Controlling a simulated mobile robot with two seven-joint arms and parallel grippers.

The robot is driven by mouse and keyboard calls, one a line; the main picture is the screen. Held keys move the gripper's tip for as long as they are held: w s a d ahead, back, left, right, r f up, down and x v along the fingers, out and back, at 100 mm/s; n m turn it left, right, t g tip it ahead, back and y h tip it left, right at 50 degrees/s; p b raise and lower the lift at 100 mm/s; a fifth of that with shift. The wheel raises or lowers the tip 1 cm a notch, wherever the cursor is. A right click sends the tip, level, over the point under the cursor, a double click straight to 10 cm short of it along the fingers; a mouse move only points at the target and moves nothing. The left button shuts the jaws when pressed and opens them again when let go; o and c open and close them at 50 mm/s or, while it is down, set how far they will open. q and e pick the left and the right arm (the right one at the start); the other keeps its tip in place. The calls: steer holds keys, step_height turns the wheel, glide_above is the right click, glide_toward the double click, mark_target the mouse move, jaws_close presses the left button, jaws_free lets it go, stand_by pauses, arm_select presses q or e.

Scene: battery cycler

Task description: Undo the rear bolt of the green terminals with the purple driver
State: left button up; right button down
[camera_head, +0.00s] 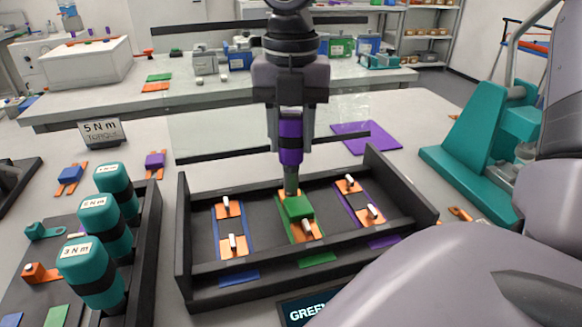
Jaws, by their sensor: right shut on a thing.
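My right gripper (290,126) points straight down and is shut on the purple driver (290,155), which has a black band. The driver is upright and its grey shaft (291,180) reaches down to the rear end of the green terminals (296,207) in the middle of the tray. The rear bolt there is hidden behind the shaft and the green block, so I cannot tell whether the tip sits on it. The front bolt (307,230) of the green terminals shows on an orange tab. My left gripper is not in view.
The dark tray (183,240) also holds blue-marked terminals (233,240) at left and purple-marked ones (371,211) at right. Teal drivers (90,276) stand in a rack at the left. A teal press (485,150) stands at right. A purple mat (367,139) lies behind the tray.

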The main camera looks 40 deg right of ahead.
steer(key=shift+n, duration=0.5)
steer(key=shift+n, duration=1.5)
steer(key=shift+n, duration=0.6)
steer(key=shift+m, duration=0.3)
steer(key=shift+r+p, duration=2.05)
steer(key=shift+r, duration=1)
